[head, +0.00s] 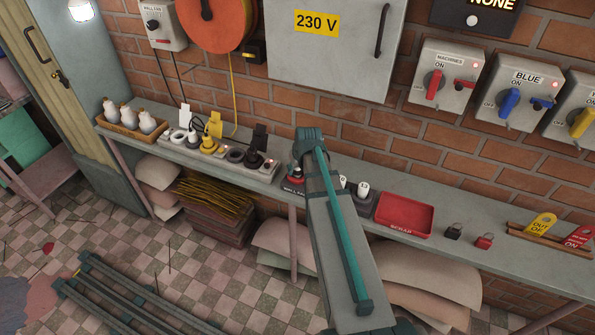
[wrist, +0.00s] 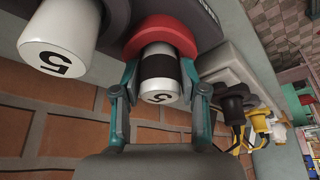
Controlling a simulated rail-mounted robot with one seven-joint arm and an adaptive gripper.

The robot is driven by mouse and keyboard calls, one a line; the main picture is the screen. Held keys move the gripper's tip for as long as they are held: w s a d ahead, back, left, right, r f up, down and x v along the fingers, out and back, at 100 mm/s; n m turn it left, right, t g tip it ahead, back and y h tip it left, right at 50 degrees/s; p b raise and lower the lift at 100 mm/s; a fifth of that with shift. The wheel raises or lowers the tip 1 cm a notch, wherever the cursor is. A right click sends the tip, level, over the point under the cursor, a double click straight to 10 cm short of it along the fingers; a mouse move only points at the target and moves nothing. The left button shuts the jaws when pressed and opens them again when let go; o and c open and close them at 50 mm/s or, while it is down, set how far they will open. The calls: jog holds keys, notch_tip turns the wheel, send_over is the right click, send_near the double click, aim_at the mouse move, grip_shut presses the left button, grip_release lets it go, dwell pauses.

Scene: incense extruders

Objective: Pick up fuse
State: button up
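In the wrist view, a white fuse (wrist: 160,97) with a black band and a "5" on its end sits in a red ring socket (wrist: 160,36). My gripper (wrist: 161,75) has its two teal fingers on either side of this fuse; whether they touch it is unclear. A plain white fuse (wrist: 58,45), also marked "5", stands to the left. In the head view, my arm hides the gripper's fingers. Red (head: 295,173) shows just left of the arm, and white fuses (head: 362,189) stand to its right on the bench.
The narrow bench (head: 465,262) runs along the brick wall. A red tray (head: 403,214), padlocks (head: 453,231) and tags (head: 540,224) lie to the right. Plugs and sockets (head: 208,147) and a bottle crate (head: 130,124) stand to the left. A grey cabinet (head: 345,60) hangs above.

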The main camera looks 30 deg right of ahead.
jog(key=c, duration=0.6)
jog(key=shift+r, duration=0.1)
